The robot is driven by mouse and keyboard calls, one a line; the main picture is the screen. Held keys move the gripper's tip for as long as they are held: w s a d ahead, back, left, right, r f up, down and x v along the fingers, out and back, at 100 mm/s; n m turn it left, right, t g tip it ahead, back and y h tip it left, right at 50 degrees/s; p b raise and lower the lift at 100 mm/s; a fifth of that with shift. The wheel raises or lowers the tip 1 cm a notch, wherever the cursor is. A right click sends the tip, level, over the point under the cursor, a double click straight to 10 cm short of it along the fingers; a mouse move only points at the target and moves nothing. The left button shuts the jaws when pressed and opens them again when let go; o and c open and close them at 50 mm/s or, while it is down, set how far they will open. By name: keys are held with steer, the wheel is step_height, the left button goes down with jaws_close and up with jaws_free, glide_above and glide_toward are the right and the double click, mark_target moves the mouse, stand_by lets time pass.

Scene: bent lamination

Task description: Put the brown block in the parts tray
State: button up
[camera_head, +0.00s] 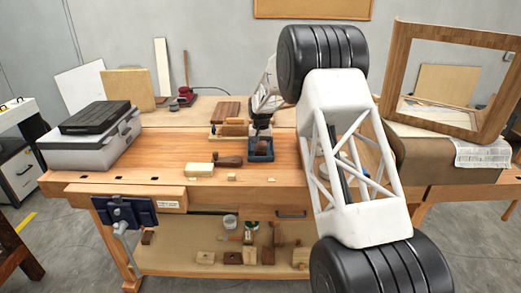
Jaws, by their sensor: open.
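A small blue parts tray (251,157) sits on the workbench, right of the middle of the bench top. A brown block (262,147) shows inside the tray's rim, partly hidden by my gripper; whether it rests on the tray floor is too small to tell. My gripper (261,135) points down from above, directly over the tray and the block. It is open, with its dark fingers close above the block or beside it; I cannot tell whether they touch.
A cream block (199,169) and a dark brown piece (230,161) lie left of the tray. Wooden pieces (233,128) lie behind it. A grey case (92,150) stands at the left, and a wood-framed mirror (394,70) leans at the right. The front bench top is mostly clear.

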mark_target(261, 149)
step_height(261, 149, up, 11)
steer(key=shift+f, duration=0.2)
stand_by(0.3)
stand_by(0.7)
steer(key=s+d+r, duration=0.4)
steer(key=s+r, duration=0.2)
steer(key=s, duration=0.5)
steer(key=s+d+r+t, duration=0.1)
steer(key=s+d+r, duration=0.4)
steer(key=s, duration=0.5)
steer(key=s+d+r, duration=0.4)
steer(key=s+r, duration=0.2)
steer(key=s, duration=0.5)
steer(key=s+d+f, duration=0.2)
steer(key=s, duration=1)
steer(key=s+d+f+t, duration=0.1)
steer(key=s+d+f, duration=0.1)
steer(key=s, duration=1.1)
steer(key=s+d+f, duration=0.2)
steer(key=s+f, duration=0.1)
steer(key=s, duration=0.9)
steer(key=shift+s+d+f+t, duration=0.2)
steer(key=shift+s+d+t, duration=0.1)
steer(key=shift+s+d, duration=0.1)
